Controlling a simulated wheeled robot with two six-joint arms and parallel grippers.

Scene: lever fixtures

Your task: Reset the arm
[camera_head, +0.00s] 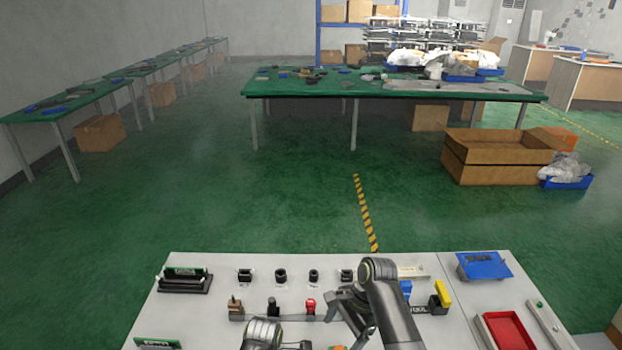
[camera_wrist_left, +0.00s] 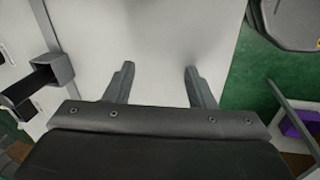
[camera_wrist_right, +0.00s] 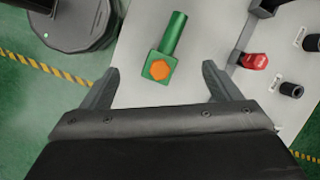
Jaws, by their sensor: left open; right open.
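A green lever (camera_wrist_right: 173,38) with an orange hexagonal piece (camera_wrist_right: 160,69) on its square block lies on the grey table top in the right wrist view. My right gripper (camera_wrist_right: 159,72) is open, its fingers on either side of the block's near end; I cannot tell the height gap. In the head view my right gripper (camera_head: 340,315) hangs over the table's middle. A red-topped fixture (camera_head: 310,304) stands left of it and also shows in the right wrist view (camera_wrist_right: 254,61). My left gripper (camera_wrist_left: 159,70) is open and empty over bare table top. In the head view its fingers are mostly cut off.
Black fixtures (camera_head: 281,275) stand along the back of the table (camera_head: 225,262). A black lever fixture (camera_wrist_left: 38,80) is left of my left gripper. A yellow-and-black fixture (camera_head: 441,296), a blue box (camera_head: 484,265) and a red tray (camera_head: 505,330) stand at the right.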

